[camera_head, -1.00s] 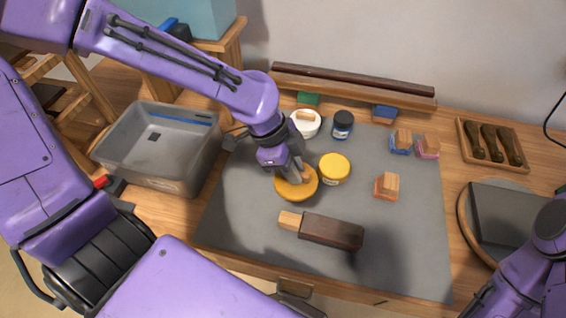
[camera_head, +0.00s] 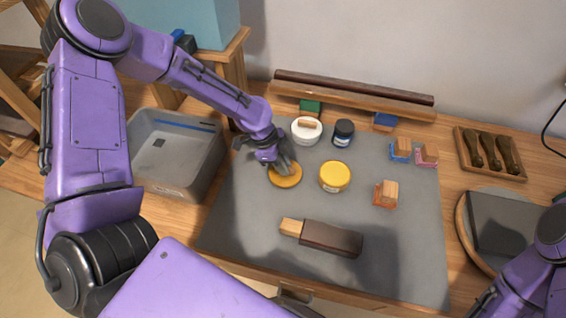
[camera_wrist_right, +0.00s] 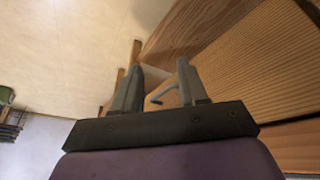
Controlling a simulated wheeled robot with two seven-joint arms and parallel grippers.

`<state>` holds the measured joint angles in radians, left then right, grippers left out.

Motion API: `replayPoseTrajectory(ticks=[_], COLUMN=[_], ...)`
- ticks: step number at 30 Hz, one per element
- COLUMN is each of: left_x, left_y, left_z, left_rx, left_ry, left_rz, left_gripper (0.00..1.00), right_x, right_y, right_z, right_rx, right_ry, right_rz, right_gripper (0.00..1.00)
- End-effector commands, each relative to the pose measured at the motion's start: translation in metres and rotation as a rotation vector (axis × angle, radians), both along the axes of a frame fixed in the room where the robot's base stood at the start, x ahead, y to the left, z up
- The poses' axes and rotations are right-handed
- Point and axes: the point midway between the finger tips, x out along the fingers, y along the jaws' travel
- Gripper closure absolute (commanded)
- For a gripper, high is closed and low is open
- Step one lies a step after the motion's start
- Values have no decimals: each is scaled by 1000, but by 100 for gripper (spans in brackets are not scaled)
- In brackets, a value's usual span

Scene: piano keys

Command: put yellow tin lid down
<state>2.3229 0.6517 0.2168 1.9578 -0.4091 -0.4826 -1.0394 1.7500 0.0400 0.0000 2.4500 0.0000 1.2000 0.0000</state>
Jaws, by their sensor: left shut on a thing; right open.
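The yellow tin lid (camera_head: 286,181) is a round, flat yellow disc over the left part of the grey mat in the head view. My left gripper (camera_head: 281,168) is shut on it from above; the fingers hide part of its top. Whether the lid touches the mat I cannot tell. A yellow-topped tin (camera_head: 335,177) stands on the mat just right of the lid, apart from it. My right gripper (camera_wrist_right: 158,88) is open and empty in the right wrist view, with wood and pale floor beyond it.
On the grey mat (camera_head: 400,250) are a wood-and-dark block (camera_head: 331,238), a white bowl (camera_head: 306,131), a dark jar (camera_head: 343,133) and several small brushes or blocks (camera_head: 386,194). A grey bin (camera_head: 170,185) stands left. A tool rack (camera_head: 490,154) lies right.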

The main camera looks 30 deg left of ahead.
Motion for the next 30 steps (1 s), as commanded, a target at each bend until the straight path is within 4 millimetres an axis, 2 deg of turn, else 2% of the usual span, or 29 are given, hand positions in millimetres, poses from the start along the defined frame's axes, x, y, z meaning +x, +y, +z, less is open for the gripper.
replayPoseTrajectory(ticks=[5,6,8,16,20,30], left_x=[0,0,0,0,-1,-8], left_y=[0,0,0,0,4,34], left_z=[-4,-3,-3,-1,10,88], left_rx=[0,0,0,0,-1,-2], left_ry=[1,1,1,1,-2,-4], left_rz=[1,0,1,1,2,2], left_gripper=[100,75,60,60,60,60], right_x=[0,0,0,0,0,0], right_y=[0,0,0,0,0,0], right_z=[-3,-2,-2,-1,-1,-5], right_rx=[0,0,0,0,0,0], right_ry=[0,0,0,0,0,0], right_rz=[0,0,0,0,0,0], right_gripper=[57,57,57,57,57,57])
